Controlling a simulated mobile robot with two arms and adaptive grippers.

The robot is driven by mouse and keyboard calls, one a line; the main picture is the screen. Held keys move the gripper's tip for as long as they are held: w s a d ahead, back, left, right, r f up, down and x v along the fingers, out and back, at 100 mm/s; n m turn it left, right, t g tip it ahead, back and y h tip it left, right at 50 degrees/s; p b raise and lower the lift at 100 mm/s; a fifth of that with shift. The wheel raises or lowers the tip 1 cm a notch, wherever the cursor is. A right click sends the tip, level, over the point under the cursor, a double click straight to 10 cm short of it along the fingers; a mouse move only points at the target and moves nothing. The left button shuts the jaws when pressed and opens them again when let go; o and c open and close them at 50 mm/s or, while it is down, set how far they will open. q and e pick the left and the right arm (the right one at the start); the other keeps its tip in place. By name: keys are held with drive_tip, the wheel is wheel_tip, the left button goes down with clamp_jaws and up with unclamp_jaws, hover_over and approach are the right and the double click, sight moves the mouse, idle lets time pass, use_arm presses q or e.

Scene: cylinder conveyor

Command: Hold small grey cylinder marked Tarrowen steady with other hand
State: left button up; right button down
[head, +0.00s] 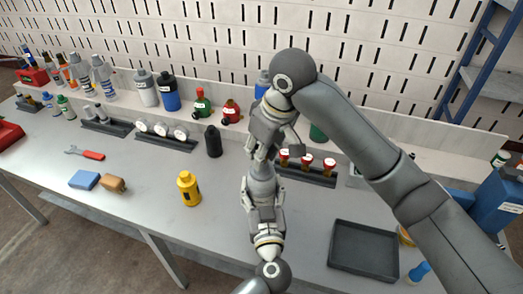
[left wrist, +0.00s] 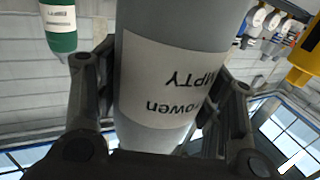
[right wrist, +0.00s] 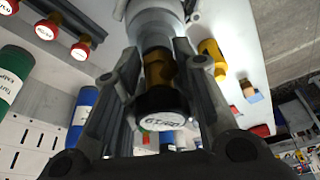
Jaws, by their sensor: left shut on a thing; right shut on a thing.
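The small grey cylinder (head: 262,171) stands about upright above the bench, between my two grippers. In the left wrist view the cylinder (left wrist: 170,45) fills the middle; its white label shows upside down, with "owen" and "MPTY" readable. My left gripper (head: 263,186) is shut around its body from below. My right gripper (head: 262,148) comes down from above, shut on an amber fitting with a black cap (right wrist: 166,108). In the right wrist view this fitting lines up with the cylinder's top (right wrist: 155,22); whether they are threaded together I cannot tell.
A rack with several red-capped amber fittings (head: 308,160) is behind the grippers. A yellow bottle (head: 189,190) and a black bottle (head: 213,141) stand to the left. An empty dark tray (head: 363,250) lies at the right. The bench between bottle and tray is mostly clear.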

drive_tip(key=shift+r+n, duration=0.15)
drive_tip(key=shift+n, duration=0.65)
drive_tip(key=n+g, duration=0.1)
drive_tip(key=n, duration=0.2)
drive_tip(key=shift+y, duration=0.4)
drive_tip(key=shift+n+g, duration=0.5)
drive_tip(key=shift+n, duration=1)
drive_tip(key=shift+w+d, duration=0.1)
drive_tip(key=n+g, duration=0.1)
drive_tip(key=n, duration=0.5)
drive_tip(key=shift+g, duration=0.4)
